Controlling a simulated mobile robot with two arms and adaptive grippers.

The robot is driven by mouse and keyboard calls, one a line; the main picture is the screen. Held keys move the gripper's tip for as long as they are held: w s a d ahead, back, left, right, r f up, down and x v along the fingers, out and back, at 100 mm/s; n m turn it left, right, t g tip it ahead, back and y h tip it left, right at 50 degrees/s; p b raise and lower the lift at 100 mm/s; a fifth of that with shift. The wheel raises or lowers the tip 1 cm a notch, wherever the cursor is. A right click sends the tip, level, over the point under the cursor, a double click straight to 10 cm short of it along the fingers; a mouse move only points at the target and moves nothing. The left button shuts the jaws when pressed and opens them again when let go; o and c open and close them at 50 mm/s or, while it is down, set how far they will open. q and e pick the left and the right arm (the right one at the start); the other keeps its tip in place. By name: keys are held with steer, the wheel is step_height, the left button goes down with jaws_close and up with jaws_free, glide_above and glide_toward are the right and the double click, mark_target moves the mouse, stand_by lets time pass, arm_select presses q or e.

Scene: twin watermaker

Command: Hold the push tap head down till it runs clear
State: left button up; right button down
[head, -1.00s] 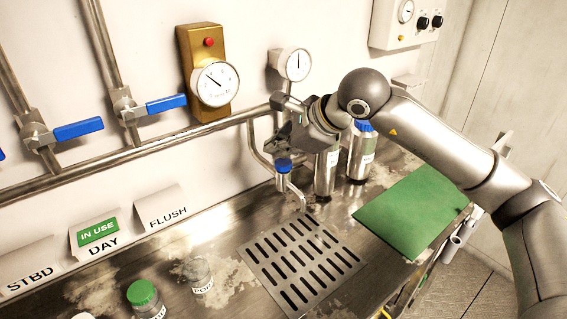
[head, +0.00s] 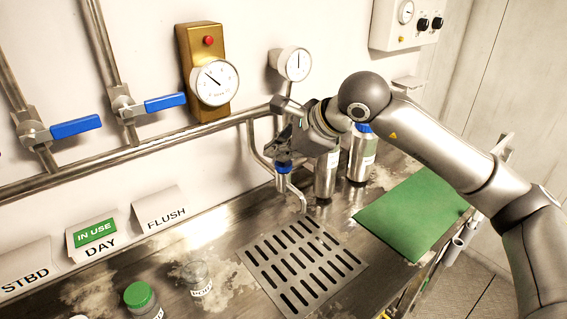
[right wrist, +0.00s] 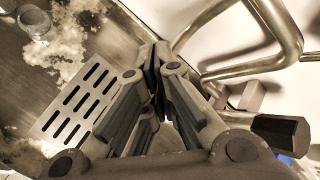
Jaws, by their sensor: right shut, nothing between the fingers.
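The push tap has a blue head (head: 284,169) on a steel body (head: 283,184), with a thin curved spout (head: 300,199) over the back of the drain grid. My right gripper (head: 281,159) is shut and empty, its fingers pointing down at the top of the blue head. The fingers partly cover the head, and they look to be touching it. In the right wrist view the closed fingers (right wrist: 157,58) hide the tap head. No stream of water can be made out below the spout. My left gripper is not in view.
The slotted drain grid (head: 302,262) lies below the tap. Steel bottles (head: 326,176) stand just right of the tap, close to my gripper. A green mat (head: 412,212) lies to the right. A clear jar (head: 197,277) and a green-lidded jar (head: 141,297) stand at front left.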

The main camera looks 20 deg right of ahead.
mark_target(281, 165)
steer(key=shift+f+b, duration=0.4)
steer(key=shift+r, duration=0.1)
stand_by(2.9)
steer(key=shift+r+p, duration=0.45)
steer(key=shift+r, duration=0.45)
steer(key=shift+r, duration=0.1)
steer(key=shift+r+p, duration=1.4)
steer(key=shift+r, duration=1.05)
steer(key=shift+f, duration=0.1)
